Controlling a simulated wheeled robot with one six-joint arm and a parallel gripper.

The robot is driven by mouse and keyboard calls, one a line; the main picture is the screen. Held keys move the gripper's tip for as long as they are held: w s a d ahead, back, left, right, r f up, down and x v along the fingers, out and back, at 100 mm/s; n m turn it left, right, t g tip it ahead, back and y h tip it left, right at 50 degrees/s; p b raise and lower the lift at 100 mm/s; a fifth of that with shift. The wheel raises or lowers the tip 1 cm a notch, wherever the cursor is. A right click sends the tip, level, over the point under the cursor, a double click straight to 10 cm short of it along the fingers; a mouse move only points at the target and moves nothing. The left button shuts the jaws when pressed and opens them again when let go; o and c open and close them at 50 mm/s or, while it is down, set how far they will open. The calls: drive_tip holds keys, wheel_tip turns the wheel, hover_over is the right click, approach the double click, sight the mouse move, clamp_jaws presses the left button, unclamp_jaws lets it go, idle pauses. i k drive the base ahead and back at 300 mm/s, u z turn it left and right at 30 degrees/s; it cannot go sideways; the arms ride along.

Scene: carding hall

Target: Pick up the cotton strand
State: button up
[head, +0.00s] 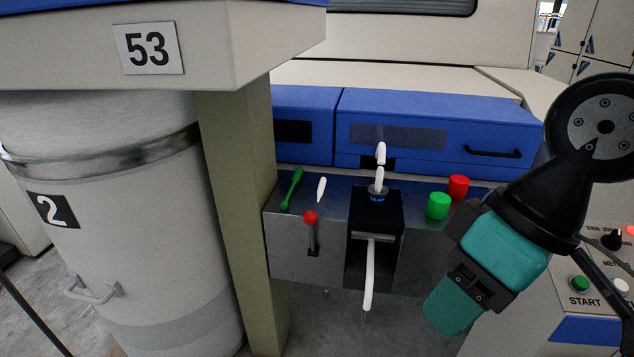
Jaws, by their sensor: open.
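A white cotton strand (370,275) hangs down out of the black unit (374,215) in the middle of the steel panel, its lower end free in the air. More white strand (380,168) stands above the small blue-rimmed inlet (377,191) on top of that unit. I cannot tell whether the two are one piece. A short white piece (321,189) lies on the panel's top to the left. My gripper (455,306), teal and black, is to the right of the hanging strand and apart from it. It is open, and its fingertips are hard to make out.
A red-knobbed lever (311,230) and a green tool (292,189) are left of the unit. Green (438,206) and red (458,187) cylinders stand right of it. A beige post (238,215) and large can (120,220) block the left. Space below the panel is free.

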sight(321, 188)
drive_tip(key=u, duration=0.5)
drive_tip(key=i, duration=1)
drive_tip(key=z, duration=0.35)
